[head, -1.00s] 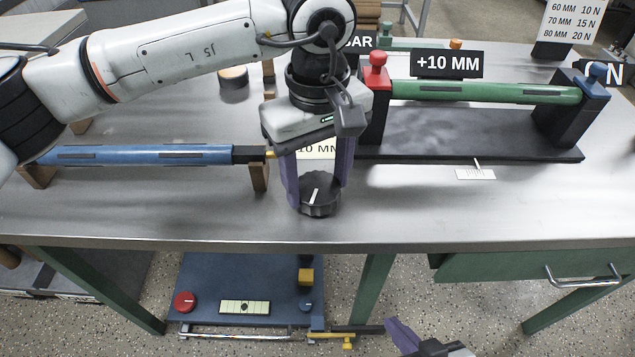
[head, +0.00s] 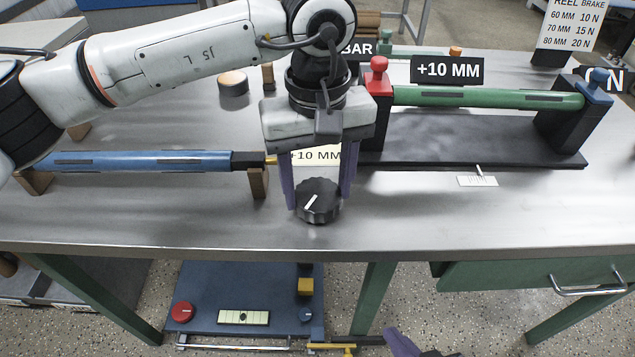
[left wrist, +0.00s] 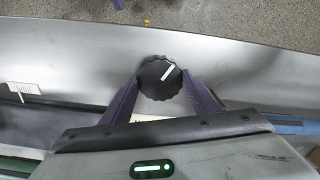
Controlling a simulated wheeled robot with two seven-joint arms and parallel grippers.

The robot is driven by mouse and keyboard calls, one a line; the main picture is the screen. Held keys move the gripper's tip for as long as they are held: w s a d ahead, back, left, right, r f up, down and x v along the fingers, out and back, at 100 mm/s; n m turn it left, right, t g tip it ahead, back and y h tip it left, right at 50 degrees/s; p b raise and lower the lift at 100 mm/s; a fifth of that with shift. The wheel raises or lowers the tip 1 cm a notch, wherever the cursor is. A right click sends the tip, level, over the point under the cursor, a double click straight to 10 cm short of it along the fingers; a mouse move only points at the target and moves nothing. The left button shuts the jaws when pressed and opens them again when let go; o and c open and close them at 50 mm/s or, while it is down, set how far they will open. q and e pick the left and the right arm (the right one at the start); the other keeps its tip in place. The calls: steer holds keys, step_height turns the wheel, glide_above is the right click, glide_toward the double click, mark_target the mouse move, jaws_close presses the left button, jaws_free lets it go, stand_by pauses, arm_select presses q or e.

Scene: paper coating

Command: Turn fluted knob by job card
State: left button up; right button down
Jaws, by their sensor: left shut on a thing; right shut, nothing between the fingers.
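The black fluted knob (head: 322,208) with a white pointer line stands near the front edge of the steel table. My left gripper (head: 318,198) comes down from above, its purple fingers on either side of the knob and shut on it. In the left wrist view the knob (left wrist: 160,88) sits between the fingertips, its white line slanting up and right. In the head view the line also tilts to the upper right. A pale card reading "+10 MM" (head: 322,156) shows between the fingers, partly hidden. My right gripper (head: 392,336) is shut and empty at the bottom edge, mostly cut off.
A black "+10 MM" sign (head: 447,69) stands behind a green roller (head: 480,97) held between black uprights. A "REEL BRAKE" card (head: 572,28) lists diameters and forces. A white scale (head: 478,181) lies at right. A blue roller (head: 150,161) rests on wooden supports at left.

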mark_target(317, 194)
arm_select(q)
steer(key=o, duration=1.1)
steer(key=shift+c, duration=0.2)
step_height(317, 194, up, 10)
steer(key=p, duration=0.1)
steer(key=shift+r+p, duration=0.2)
steer(key=shift+p, duration=0.15)
arm_select(e)
steer(key=shift+d+r, duration=0.2)
steer(key=shift+r, duration=0.1)
